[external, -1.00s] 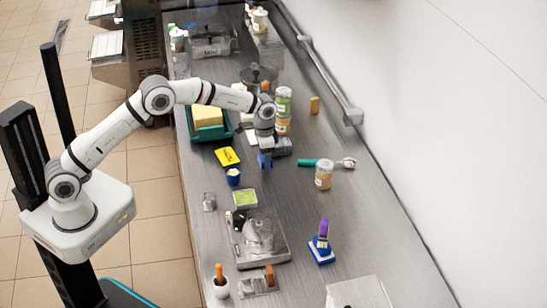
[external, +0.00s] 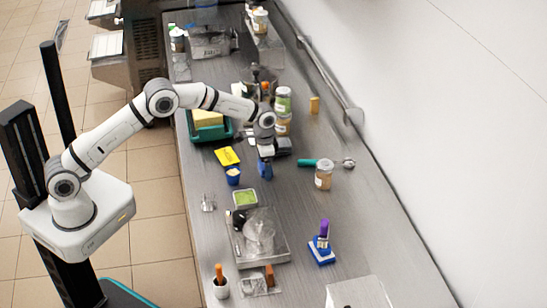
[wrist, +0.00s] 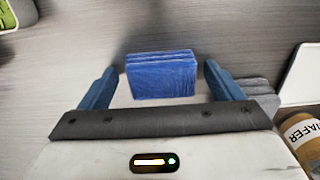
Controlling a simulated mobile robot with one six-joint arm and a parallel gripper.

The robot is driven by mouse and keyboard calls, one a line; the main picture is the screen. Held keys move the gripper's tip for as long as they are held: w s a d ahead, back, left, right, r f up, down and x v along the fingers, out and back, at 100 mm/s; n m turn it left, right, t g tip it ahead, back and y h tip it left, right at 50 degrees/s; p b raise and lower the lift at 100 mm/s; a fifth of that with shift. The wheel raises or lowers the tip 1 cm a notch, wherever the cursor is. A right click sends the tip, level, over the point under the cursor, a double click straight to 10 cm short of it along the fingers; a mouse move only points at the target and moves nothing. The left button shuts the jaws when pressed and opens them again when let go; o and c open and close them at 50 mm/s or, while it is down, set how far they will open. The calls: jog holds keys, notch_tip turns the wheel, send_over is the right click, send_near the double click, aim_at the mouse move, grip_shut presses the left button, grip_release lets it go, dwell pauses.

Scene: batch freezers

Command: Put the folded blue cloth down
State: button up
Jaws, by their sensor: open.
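The folded blue cloth (wrist: 161,77) shows in the wrist view as a compact layered block between my two blue fingers. Gaps show on both sides of it, so neither finger touches it. My gripper (wrist: 160,88) is open around the cloth. In the external view my gripper (external: 265,169) points down, low over the steel counter (external: 300,215). There the cloth is hard to tell apart from the blue fingers. Its underside and its contact with the surface are hidden.
A grey folded stack (wrist: 257,92) lies close to the right finger. In the external view, a yellow packet (external: 227,156) and a small blue cup (external: 233,176) are left of my gripper.

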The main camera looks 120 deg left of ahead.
notch_tip(320, 180, up, 12)
jog(key=b, duration=0.2)
jog(key=shift+r, duration=0.2)
